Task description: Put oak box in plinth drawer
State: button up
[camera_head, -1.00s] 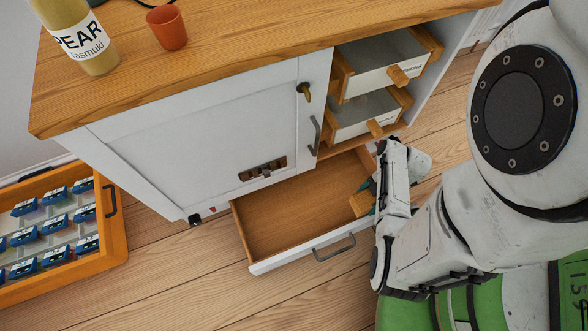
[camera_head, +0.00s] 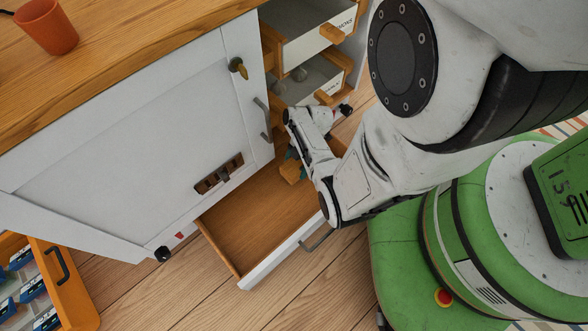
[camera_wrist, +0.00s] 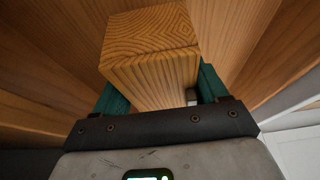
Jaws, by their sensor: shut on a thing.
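The oak box (camera_wrist: 150,50) is a pale wooden block with clear end grain. In the wrist view it sits between the two green fingers of my gripper (camera_wrist: 158,88), which is shut on it. In the head view a small part of the oak box (camera_head: 291,172) shows beside my gripper (camera_head: 290,155), at the right part of the open plinth drawer (camera_head: 243,225). The drawer is pulled out at the cabinet's foot, with a wooden inside and a white front with a grey handle. My arm covers its right end. Whether the box touches the drawer floor I cannot tell.
Above the plinth drawer, two more drawers (camera_head: 318,38) stand partly open. The white cabinet door (camera_head: 130,130) is closed, with a key at its upper corner. An orange cup (camera_head: 47,28) stands on the wooden top.

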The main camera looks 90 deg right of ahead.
jog(key=shift+w+d+f, duration=0.15)
jog(key=shift+w+f, duration=0.1)
jog(key=shift+f, duration=0.15)
jog(key=f+b, duration=0.3)
jog(key=shift+w+d+f, duration=0.15)
jog(key=shift+w+f, duration=0.05)
jog(key=shift+f, duration=0.1)
jog(key=o, duration=1.3)
jog(key=p+v, duration=0.6)
jog(key=v, duration=0.6)
jog(key=shift+p, duration=0.3)
